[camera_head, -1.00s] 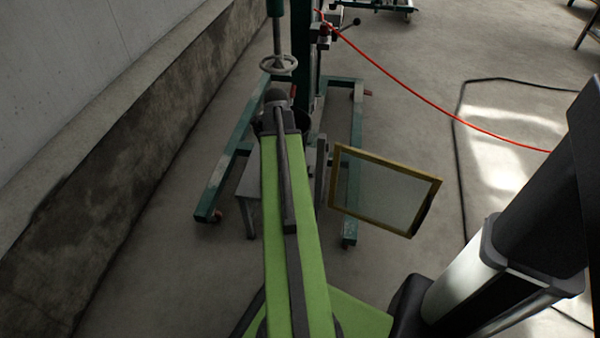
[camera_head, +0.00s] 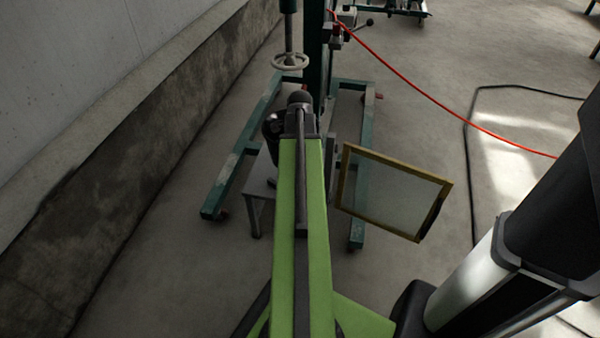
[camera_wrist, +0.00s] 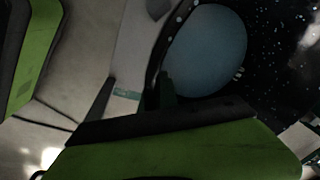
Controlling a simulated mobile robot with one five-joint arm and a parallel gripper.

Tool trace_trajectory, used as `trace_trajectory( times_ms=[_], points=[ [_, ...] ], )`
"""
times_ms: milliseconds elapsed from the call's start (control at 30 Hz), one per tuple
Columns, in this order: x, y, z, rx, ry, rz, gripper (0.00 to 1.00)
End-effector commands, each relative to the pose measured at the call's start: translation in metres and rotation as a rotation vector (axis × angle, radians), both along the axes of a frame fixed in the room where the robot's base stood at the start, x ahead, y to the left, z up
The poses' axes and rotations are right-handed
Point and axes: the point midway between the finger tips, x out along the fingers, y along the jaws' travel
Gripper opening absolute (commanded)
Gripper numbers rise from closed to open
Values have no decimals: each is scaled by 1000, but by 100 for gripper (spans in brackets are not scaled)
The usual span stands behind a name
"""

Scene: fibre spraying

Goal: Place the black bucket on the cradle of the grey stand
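In the head view my green arm reaches away and its dark wrist covers my gripper's fingertips. A dark rounded shape (camera_head: 272,128), perhaps part of the black bucket, shows just left of the wrist. In the wrist view a black, white-speckled surface (camera_wrist: 272,60), apparently the bucket, fills the upper right around a blue-grey disc. Green and black parts of my arm cross the lower edge there. The grip itself cannot be made out. A low grey stand (camera_head: 258,188) with thin legs shows left of my arm. I cannot make out its cradle.
A green wheeled frame (camera_head: 357,225) with a handwheel (camera_head: 290,62) surrounds the work area. A yellow-framed panel (camera_head: 395,192) hangs to the right of my arm. A concrete wall (camera_head: 120,130) runs along the left. A red hose (camera_head: 440,95) crosses the right-hand floor.

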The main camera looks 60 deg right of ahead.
Motion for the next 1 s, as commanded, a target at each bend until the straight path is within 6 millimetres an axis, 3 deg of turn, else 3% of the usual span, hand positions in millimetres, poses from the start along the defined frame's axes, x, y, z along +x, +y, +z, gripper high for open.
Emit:
trace_trajectory(
  times_ms=[33,100,367,600,1000],
  points=[
    [0,0,-21,-1,-1,-1,0],
    [0,0,-34,-1,-1,-1,0],
    [0,0,-40,-1,0,-2,0],
    [-1,-1,-75,-1,-1,-3,0],
    [-1,-1,-78,-1,-1,-3,0]
  ],
)
